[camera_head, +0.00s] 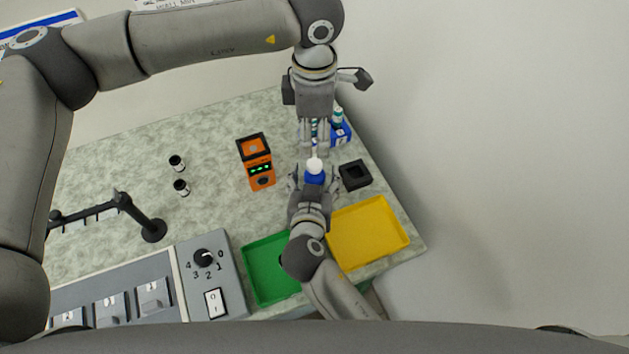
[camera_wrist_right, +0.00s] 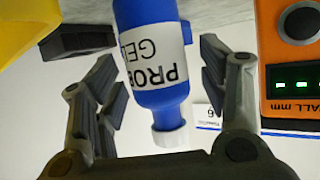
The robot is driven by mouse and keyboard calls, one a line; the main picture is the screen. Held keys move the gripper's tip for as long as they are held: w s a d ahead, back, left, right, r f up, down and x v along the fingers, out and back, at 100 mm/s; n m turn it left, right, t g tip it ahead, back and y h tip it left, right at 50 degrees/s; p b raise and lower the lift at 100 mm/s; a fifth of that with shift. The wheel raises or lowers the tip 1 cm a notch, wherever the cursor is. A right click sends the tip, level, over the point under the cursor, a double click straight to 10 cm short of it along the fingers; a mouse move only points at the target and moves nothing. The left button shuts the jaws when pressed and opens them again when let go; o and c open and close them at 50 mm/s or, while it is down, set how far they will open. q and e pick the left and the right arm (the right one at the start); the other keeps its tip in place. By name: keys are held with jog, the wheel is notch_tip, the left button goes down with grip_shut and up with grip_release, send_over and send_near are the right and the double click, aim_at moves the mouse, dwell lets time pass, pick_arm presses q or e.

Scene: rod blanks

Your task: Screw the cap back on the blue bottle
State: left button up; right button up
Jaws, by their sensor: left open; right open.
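My left gripper (camera_head: 314,151) points down just above the cap, open.
An orange device (camera_head: 262,172) stands left of the bottle, a black block (camera_head: 355,175) right. A blue rack (camera_head: 341,134) with vials is behind. Yellow (camera_head: 405,235) and green (camera_head: 252,285) trays lie in front. A switch panel (camera_head: 228,290) is at front left.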

aim_at(314, 163)
jog(key=shift+w, duration=0.1)
jog(key=shift+c, duration=0.2)
grip_shut()
pick_arm(q)
jog(key=n, duration=2.2)
jog(key=shift+n, duration=0.3)
jog(key=shift+f, duration=0.1)
jog(key=shift+f, duration=3.9)
